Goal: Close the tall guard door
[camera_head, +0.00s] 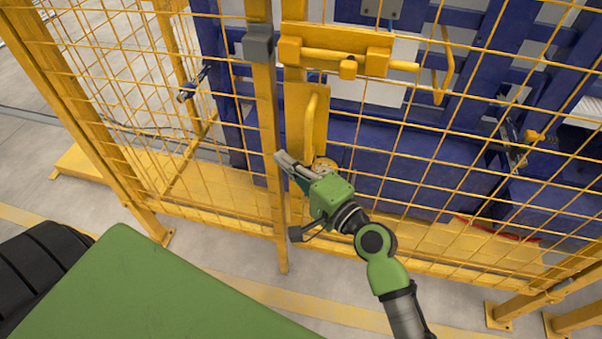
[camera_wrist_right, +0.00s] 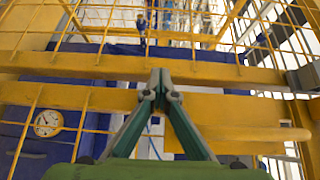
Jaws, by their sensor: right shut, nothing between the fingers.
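The tall guard door (camera_head: 440,170) is yellow wire mesh. Its edge upright (camera_head: 295,92) stands close beside the yellow fixed post (camera_head: 265,110); I cannot tell whether it is fully against it. The door carries a yellow slide bolt (camera_head: 345,52) and a pull handle (camera_head: 310,122). My right gripper (camera_head: 282,160) is shut and empty, its fingertips at the post and door edge, just below the handle. Touching is unclear. In the right wrist view the shut fingertips (camera_wrist_right: 160,82) lie in front of two yellow bars. My left gripper is not in view.
A grey block (camera_head: 258,44) sits on the post. Fixed mesh panels (camera_head: 120,110) stand to the left. Blue machinery (camera_head: 400,150) is behind the mesh. A round dial (camera_wrist_right: 47,122) shows in the wrist view. Grey floor (camera_head: 235,258) lies in front of the fence.

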